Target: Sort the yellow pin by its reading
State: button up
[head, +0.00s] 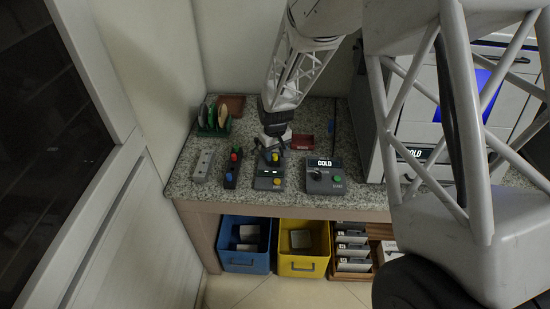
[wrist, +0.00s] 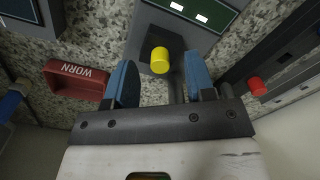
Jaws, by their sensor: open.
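The yellow pin (wrist: 160,61) shows its round end in the wrist view, beside the grey meter (wrist: 177,32). A bit of yellow also shows under my gripper in the head view (head: 273,157). My gripper (wrist: 161,75) is open, with one blue finger on each side of the pin and a gap to both. I cannot tell how deep the pin sits between them. The meter's dark display (head: 269,174) shows two white dashes. A red tray marked WORN (wrist: 78,79) lies left of the fingers in the wrist view. It also shows in the head view (head: 302,142).
A grey box reading COLD (head: 324,176) stands right of the meter. A dark strip with coloured pins (head: 232,168) and a grey block (head: 203,166) stand left. A green rack with plates (head: 214,121) is behind. Blue (head: 245,261) and yellow (head: 303,266) bins sit below the counter.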

jog(key=shift+f, duration=0.7)
jog(key=shift+c, duration=0.2)
grip_shut()
